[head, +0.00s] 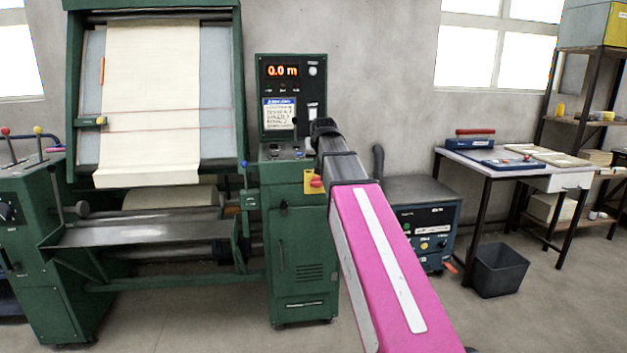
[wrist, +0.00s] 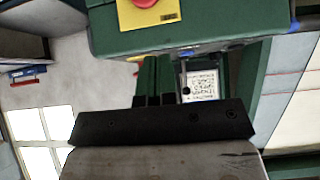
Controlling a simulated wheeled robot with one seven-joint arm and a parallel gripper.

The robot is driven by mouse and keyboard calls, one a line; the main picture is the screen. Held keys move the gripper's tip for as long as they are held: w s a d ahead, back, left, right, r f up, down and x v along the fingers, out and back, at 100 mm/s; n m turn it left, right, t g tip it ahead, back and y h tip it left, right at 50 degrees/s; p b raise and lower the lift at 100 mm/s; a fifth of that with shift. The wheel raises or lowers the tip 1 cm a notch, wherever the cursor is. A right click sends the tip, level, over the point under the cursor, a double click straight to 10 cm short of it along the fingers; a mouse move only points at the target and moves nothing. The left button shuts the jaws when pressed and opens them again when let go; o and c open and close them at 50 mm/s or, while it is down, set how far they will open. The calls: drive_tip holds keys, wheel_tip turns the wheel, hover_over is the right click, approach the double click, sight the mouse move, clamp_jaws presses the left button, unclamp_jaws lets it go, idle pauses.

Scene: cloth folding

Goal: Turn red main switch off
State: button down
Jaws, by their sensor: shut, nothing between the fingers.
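The red main switch (head: 316,183) is a red knob on a yellow plate (head: 308,176) on the green control cabinet, just left of my arm in the head view. In the wrist view, the red switch (wrist: 146,3) is cut by the top edge, with its yellow plate (wrist: 150,15) below it. My gripper (wrist: 156,58) is shut and empty, its fingers pointing towards the cabinet and apart from the switch. In the head view the wrist end of my arm is above the switch; the fingertips are hidden there.
The green cabinet (head: 298,245) carries a display panel (head: 283,71) reading 0.0 m. A cloth machine (head: 75,170) stands to the left. A dark grey box unit (head: 425,190), a bin (head: 498,270) and a table (head: 475,168) are to the right. Floor is clear in front.

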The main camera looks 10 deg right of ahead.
drive_tip(key=shift+w, duration=0.1)
hover_over(312, 182)
drive_tip(key=s, duration=0.3)
wheel_tip(312, 182, down, 6)
drive_tip(key=f, duration=0.3)
drive_tip(key=shift+w+d+f, duration=0.1)
drive_tip(key=shift+w+f, duration=0.25)
drive_tip(key=shift+f, duration=0.7)
